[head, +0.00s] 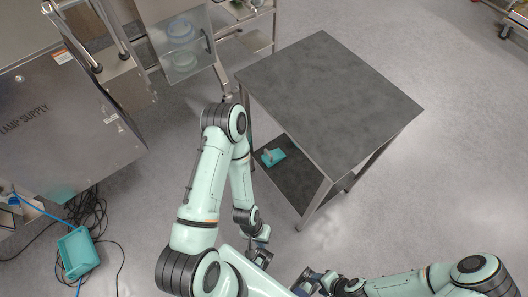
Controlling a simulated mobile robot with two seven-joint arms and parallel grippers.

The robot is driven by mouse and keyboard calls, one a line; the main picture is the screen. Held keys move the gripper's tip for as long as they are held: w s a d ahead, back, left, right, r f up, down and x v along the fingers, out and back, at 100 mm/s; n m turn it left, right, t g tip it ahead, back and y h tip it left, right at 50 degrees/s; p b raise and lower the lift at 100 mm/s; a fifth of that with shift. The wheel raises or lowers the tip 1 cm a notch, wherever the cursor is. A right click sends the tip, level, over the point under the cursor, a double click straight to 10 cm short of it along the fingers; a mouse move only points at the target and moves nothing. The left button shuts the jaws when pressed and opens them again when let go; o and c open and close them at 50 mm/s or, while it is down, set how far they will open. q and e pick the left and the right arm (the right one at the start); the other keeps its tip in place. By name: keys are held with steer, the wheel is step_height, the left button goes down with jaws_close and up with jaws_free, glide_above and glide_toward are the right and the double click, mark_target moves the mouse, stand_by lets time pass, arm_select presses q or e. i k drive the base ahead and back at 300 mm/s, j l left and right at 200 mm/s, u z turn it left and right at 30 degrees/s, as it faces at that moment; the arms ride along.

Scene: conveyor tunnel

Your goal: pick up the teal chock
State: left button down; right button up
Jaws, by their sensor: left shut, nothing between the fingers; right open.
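A small teal piece (276,160), which looks like the teal chock, lies on the lower shelf of the dark grey table, near the shelf's left edge. A small grey part shows on or against it; I cannot tell whether the two are joined. My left gripper (260,254) is shut and empty, low in the middle of the head view, nearer to me than the shelf and well apart from the teal piece. My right gripper (308,281) is open and empty at the bottom edge, to the right of the left one, also far from the teal piece. Its fingers are small and partly hidden.
The table top (330,88) is bare and overhangs the lower shelf (302,185); a front leg (315,205) stands right of the teal piece. A teal bin (77,252) sits among cables at the left. A steel lamp-supply cabinet (65,130) stands left.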

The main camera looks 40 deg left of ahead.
mark_target(271, 157)
steer(key=j, duration=1.1)
steer(key=i+j, duration=0.3)
steer(key=j, duration=0.15)
steer(key=i+j, duration=0.25)
steer(key=j, duration=0.15)
